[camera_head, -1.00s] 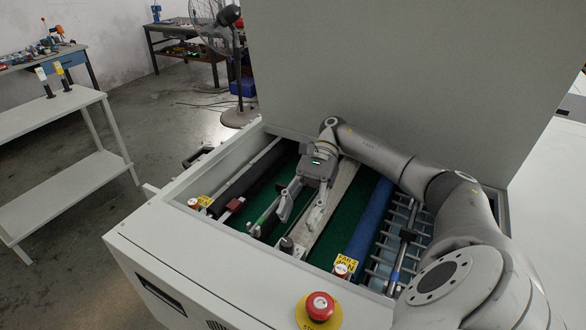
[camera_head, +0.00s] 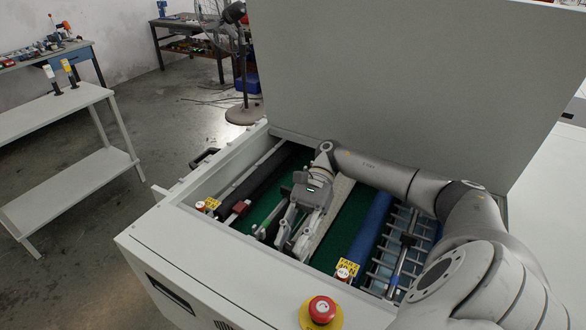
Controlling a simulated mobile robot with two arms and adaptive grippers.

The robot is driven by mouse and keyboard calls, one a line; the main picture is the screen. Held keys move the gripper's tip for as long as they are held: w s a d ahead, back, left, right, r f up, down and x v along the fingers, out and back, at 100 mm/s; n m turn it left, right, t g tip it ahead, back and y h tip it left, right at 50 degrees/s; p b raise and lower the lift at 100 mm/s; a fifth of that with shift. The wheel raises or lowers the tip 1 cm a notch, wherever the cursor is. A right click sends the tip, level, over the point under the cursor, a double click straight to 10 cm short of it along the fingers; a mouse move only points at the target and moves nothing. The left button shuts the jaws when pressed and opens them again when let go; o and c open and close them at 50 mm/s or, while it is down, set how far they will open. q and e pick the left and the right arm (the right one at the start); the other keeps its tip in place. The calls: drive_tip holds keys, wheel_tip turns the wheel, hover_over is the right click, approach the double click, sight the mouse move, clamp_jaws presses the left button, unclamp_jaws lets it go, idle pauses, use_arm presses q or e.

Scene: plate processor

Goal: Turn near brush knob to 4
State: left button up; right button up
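My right gripper (camera_head: 289,246) reaches down into the open plate processor (camera_head: 222,263), with its fingers pointing at the near inner edge of the bay. The two fingers stand close together, with a narrow gap between them. The near brush knob is not clearly visible; the fingers cover the place at the near edge where a small dark knob stood. I cannot tell whether the fingers touch it, and no number on it can be read. My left gripper is out of view.
The raised grey lid (camera_head: 390,80) stands behind the bay. A blue roller (camera_head: 368,238) and a grey rack lie to the right of the gripper. A red emergency stop button (camera_head: 322,309) sits on the front rim. A white side table (camera_head: 60,105) stands at left.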

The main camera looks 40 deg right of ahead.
drive_tip(key=c, duration=0.4)
drive_tip(key=shift+o, duration=0.2)
drive_tip(key=shift+s+f+m+t+b, duration=0.1)
drive_tip(key=shift+m+t+b, duration=0.25)
drive_tip(key=shift+m+t, duration=0.2)
drive_tip(key=shift+t, duration=0.25)
drive_tip(key=shift+s+m+t+y, duration=0.15)
drive_tip(key=shift+m+t+y, duration=0.15)
drive_tip(key=shift+m+t, duration=0.4)
drive_tip(key=m+t+p, duration=0.1)
drive_tip(key=p, duration=0.1)
drive_tip(key=m+t+p, duration=0.1)
drive_tip(key=p, duration=0.1)
drive_tip(key=shift+r+m+t, duration=0.25)
drive_tip(key=shift+r+t, duration=0.05)
drive_tip(key=shift+r, duration=0.05)
drive_tip(key=shift+f+m+t+p, duration=0.2)
drive_tip(key=shift+m+t+p, duration=0.4)
drive_tip(key=shift+p, duration=0.65)
drive_tip(key=o, duration=1)
drive_tip(key=shift+d, duration=0.1)
